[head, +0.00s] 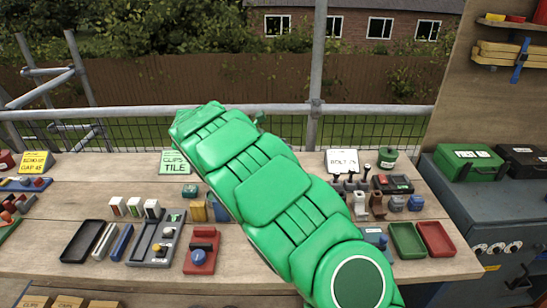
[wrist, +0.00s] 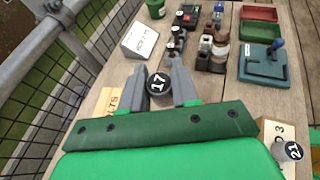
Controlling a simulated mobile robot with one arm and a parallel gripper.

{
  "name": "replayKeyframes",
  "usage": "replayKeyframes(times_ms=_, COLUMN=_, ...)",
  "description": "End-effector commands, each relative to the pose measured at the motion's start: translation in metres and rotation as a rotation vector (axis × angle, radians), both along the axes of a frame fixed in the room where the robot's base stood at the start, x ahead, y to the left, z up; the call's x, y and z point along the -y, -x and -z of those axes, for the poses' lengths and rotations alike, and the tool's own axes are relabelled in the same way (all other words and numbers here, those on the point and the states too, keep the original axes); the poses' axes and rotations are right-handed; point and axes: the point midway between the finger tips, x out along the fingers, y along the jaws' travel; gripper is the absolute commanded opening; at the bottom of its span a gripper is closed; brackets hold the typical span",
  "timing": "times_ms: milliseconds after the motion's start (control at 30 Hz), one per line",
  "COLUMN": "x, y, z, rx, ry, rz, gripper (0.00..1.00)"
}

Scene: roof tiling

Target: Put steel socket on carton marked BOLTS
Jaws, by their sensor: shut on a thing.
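In the wrist view, my gripper (wrist: 166,88) is shut on a round socket (wrist: 158,82) with a dark end face marked 17 in white. Its sides are mostly hidden, so I cannot tell its metal. A tan carton (wrist: 108,102) with the letters LTS showing lies just left of the fingers, partly hidden by my gripper. I cannot tell the height of the held socket above it. A grey round piece marked 21 (wrist: 292,150) shows at the lower right. In the head view my green arm hides the gripper, the held socket and the carton.
Scaffold rail and mesh run along the back edge.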

Motion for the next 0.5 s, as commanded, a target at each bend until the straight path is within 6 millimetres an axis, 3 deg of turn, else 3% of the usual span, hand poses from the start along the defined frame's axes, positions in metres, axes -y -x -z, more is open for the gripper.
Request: replayKeyframes(times_ms=500, x=-0.006, y=-0.045, z=0.022, rx=-0.003, ry=-0.001, rz=0.005, gripper=0.00)
